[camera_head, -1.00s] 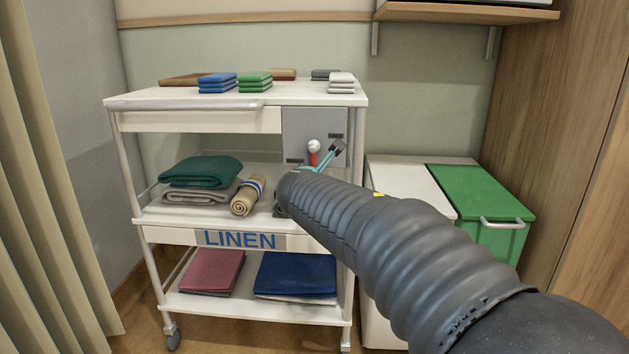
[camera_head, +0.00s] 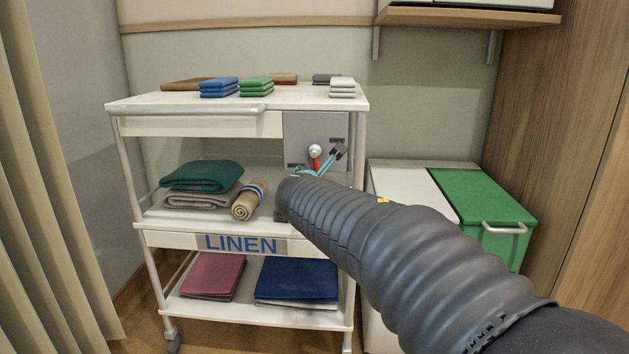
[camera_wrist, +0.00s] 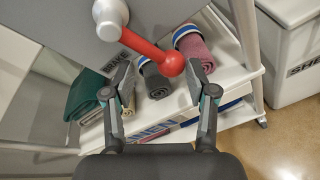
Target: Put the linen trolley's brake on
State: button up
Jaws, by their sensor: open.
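The linen trolley (camera_head: 190,126) is white, with a grey panel (camera_head: 300,128) at its upper right. On the panel is a brake lever with a white hub (camera_head: 315,151) and a red arm (camera_head: 316,164) pointing downward. In the wrist view the red lever (camera_wrist: 145,48) slants down to the right from its white hub (camera_wrist: 110,20) and ends in a red ball. My gripper (camera_wrist: 161,72) is open, with its fingertips on either side of the ball in the picture. I see no clear contact. My arm hides part of the trolley's right side in the head view.
Folded cloths (camera_head: 256,86) lie on the trolley top, and towels (camera_head: 202,176) and a rolled one (camera_head: 249,199) on the middle shelf. A white bin and a green-lidded bin (camera_head: 482,195) stand to the right. A wall shelf (camera_head: 468,14) hangs above; a curtain (camera_head: 45,200) is at left.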

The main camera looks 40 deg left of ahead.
jog(key=v, duration=1.1)
jog(key=shift+w, duration=0.1)
